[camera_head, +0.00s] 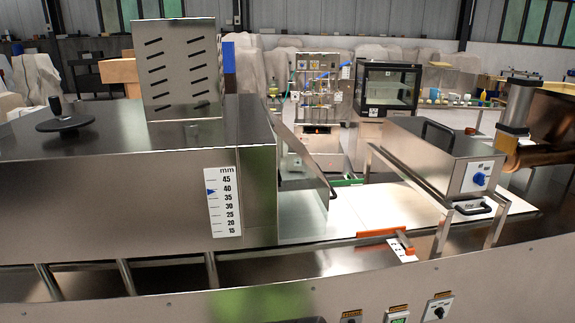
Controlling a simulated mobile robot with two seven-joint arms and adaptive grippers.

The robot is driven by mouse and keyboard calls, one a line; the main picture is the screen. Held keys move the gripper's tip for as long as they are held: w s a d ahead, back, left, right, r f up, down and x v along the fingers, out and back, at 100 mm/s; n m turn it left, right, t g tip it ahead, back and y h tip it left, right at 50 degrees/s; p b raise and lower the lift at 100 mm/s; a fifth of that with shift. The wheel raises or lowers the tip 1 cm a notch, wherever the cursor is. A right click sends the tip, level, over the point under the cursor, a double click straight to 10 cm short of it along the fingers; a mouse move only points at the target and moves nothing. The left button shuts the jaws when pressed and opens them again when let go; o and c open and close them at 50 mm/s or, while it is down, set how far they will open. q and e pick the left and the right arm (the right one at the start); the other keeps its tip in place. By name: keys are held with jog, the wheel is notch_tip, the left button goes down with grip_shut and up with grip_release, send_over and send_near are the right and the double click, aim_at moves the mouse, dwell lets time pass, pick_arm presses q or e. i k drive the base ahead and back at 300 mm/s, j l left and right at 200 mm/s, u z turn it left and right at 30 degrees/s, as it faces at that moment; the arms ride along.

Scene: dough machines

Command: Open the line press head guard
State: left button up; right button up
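A line machine of brushed steel fills the front of the head view. A tilted steel guard panel (308,154) hangs at the right end of its large housing (120,210), with a dark handle (332,191) at its lower edge. To the right, a boxy steel head cover (432,155) stands on legs over the belt, with a black handle (437,131) on top and another on its front (472,208). I cannot tell which of these is the press head guard. Neither of my grippers can be made out in the view.
A pale belt (375,208) runs between the two units, with an orange-handled tool (384,233) at its front edge. A blue knob (479,179) sits on the right unit. A metal cylinder and brown shape (517,105) stand at the far right. A black handwheel (65,122) tops the housing.

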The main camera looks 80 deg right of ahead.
aim_at(323, 188)
jog(key=z, duration=2)
